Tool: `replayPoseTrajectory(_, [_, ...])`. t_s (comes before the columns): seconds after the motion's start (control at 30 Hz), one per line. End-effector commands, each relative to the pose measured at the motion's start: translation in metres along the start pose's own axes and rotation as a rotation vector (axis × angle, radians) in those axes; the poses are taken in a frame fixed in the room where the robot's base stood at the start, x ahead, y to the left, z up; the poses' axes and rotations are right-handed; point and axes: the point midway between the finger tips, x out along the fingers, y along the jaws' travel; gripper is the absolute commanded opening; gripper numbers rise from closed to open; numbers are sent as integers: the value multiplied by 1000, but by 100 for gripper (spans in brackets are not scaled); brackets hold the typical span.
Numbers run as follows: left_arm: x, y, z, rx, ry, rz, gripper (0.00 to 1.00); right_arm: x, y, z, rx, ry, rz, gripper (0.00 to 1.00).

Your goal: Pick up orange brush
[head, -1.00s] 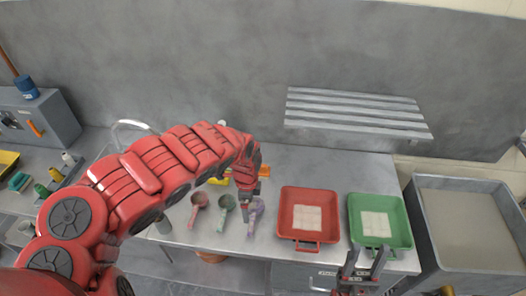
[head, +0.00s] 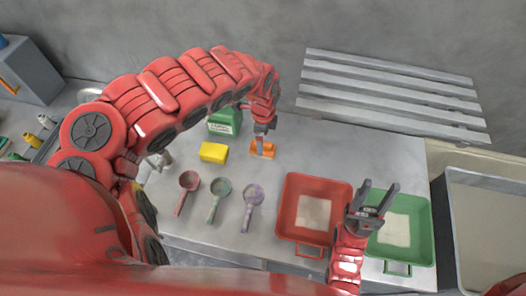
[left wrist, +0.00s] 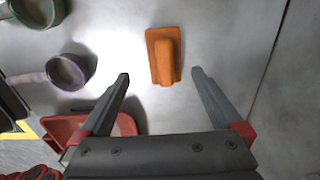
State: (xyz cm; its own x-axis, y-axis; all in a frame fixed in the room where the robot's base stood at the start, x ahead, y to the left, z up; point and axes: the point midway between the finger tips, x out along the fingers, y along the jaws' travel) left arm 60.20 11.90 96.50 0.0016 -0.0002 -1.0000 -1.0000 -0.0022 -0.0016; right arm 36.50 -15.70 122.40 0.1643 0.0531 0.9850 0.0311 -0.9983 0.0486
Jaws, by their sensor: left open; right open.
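The orange brush (head: 268,153) lies on the grey metal table, right of a yellow block. In the left wrist view the brush (left wrist: 164,55) lies flat, with a raised grip along its middle. My left gripper (head: 260,142) points down just above the brush in the head view. In the left wrist view the open left gripper (left wrist: 160,75) has the brush centred between its fingers, mostly beyond the tips, and nothing is held. My right gripper (head: 378,197) is open and empty in front of the red and green tubs.
A yellow block (head: 214,152) and a green container (head: 224,122) stand left of the brush. Red (head: 189,180), green (head: 221,188) and purple (head: 253,194) scoops lie in front. A red tub (head: 290,210) and green tub (head: 424,220) are at right. A slatted shelf (head: 390,88) hangs behind.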

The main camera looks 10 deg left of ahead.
Motion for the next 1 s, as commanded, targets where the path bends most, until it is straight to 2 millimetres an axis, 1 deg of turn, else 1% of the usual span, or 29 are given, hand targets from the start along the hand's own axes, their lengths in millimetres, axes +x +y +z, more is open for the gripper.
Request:
replayPoseTrajectory(0.03, [10, 0, -1, -1, 3, 1, 100, -5, 0, 1, 0, 1, 0, 50])
replayPoseTrajectory(0.17, [18, 0, -1, 0, 2, 0, 100, -7, 0, 1, 0, 1, 0, 50])
replayPoseTrajectory(0.33, [27, -1, 0, 0, 1, 3, 100, -5, 0, 1, 0, 1, 0, 50])
replayPoseTrajectory(0.6, [59, -5, 2, -1, 3, 1, 100, -2, 0, 0, 0, 1, 0, 50])
replayPoseTrajectory(0.7, [68, -5, 2, -1, 2, 2, 100, -2, 0, 0, 0, 1, 0, 50])
replayPoseTrajectory(0.8, [71, -5, 4, -2, 0, 0, 100, -2, 0, 0, 0, 1, 0, 50])
replayPoseTrajectory(0.97, [70, -6, 4, -2, -1, -1, 100, -2, 0, 0, 0, 1, 0, 50])
replayPoseTrajectory(1.0, [70, -6, 4, -2, -1, 0, 98, -2, 0, 0, 0, 1, 0, 50])
